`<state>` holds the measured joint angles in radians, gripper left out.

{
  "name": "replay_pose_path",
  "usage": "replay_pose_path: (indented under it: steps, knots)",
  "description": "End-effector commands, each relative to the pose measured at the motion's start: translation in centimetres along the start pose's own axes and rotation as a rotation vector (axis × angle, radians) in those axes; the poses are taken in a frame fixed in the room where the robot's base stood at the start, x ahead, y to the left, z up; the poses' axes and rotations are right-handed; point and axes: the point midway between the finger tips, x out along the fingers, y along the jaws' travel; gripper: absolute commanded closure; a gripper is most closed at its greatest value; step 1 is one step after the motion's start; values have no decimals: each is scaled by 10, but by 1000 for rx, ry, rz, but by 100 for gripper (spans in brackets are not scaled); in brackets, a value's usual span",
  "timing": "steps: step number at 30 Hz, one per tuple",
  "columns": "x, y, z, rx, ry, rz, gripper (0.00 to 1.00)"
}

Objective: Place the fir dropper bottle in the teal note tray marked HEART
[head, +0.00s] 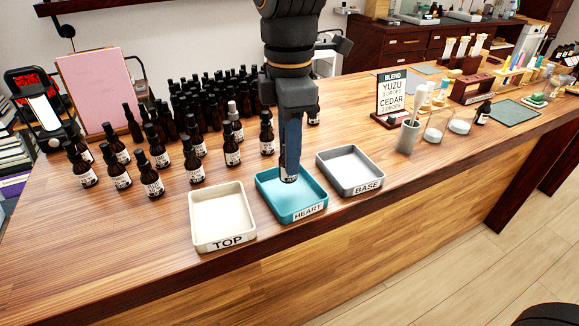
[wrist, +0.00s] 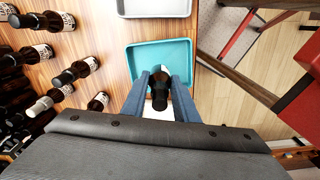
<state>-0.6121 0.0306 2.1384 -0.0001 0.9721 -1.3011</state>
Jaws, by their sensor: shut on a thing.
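The teal tray marked HEART (head: 268,207) sits on the counter between the other two trays. My gripper (head: 290,175) is above this tray, pointing down. In the wrist view my gripper (wrist: 160,90) is shut on a dark bottle (wrist: 159,98), with one blue finger on each side. The bottle is over the teal tray (wrist: 136,56), which shows empty around it. In the head view the fingers hide most of the bottle; a piece of its label (head: 290,178) shows low between them. Its label name is too small to read, and I cannot tell whether its base touches the tray.
A cream tray marked TOP (head: 228,241) is to the left and a grey tray marked BASE (head: 371,188) to the right. Several dark dropper bottles (head: 153,182) stand at the left and behind. A blend sign (head: 392,93) and beakers (head: 435,128) stand at the right.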

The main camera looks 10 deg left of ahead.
Motion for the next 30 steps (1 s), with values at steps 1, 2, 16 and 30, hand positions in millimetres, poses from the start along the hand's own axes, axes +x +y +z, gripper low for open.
replay_pose_path:
  steps: [1, 2, 16, 30]
  knots:
    - [5, 0, 0, 0, -1, -2, 97]
    - [8, -1, 0, 0, -1, -3, 97]
    - [38, 0, 0, 0, 0, 0, 97]
    - [40, 0, 0, 0, 0, 0, 54]
